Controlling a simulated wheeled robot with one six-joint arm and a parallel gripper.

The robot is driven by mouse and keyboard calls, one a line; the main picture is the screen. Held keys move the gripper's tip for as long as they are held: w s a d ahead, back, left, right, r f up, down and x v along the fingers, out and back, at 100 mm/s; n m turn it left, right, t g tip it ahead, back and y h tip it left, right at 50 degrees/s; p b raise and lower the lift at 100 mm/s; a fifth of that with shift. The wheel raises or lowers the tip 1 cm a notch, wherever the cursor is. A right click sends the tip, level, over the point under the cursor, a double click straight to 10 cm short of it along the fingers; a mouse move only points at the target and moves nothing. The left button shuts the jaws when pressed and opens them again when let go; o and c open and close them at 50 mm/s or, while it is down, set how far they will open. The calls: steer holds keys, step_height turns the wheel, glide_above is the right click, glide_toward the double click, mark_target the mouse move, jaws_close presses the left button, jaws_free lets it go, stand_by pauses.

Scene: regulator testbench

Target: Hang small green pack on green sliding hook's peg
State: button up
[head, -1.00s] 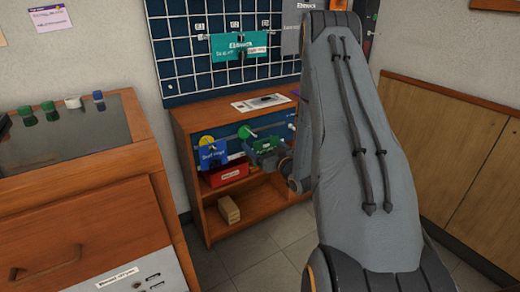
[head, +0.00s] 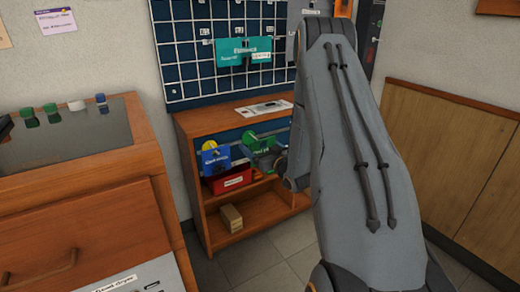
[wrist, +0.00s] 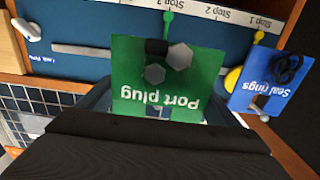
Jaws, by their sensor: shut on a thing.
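The dark gripper body fills the bottom of that view. The green sliding hook (head: 249,138) is on the shelf's blue panel, left of the pack. In the wrist view the green hook (wrist: 168,24) shows past the pack's far edge, and part of it is hidden. I cannot tell whether its peg touches the pack.
A blue "Seal rings" pack (wrist: 268,82) hangs by the yellow hook (wrist: 233,78), close beside the green pack. A slotted rail (wrist: 85,50) crosses the panel. Below are a red bin (head: 232,180) and a cardboard box (head: 231,217). A teal pack (head: 243,51) hangs on the grid above.

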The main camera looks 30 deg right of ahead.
mark_target(249, 140)
steer(key=shift+w+f+b, duration=0.1)
steer(key=shift+w+b, duration=0.75)
steer(key=shift+w, duration=0.8)
steer(key=shift+w+f, duration=0.3)
steer(key=shift+w, duration=0.35)
steer(key=o, duration=1)
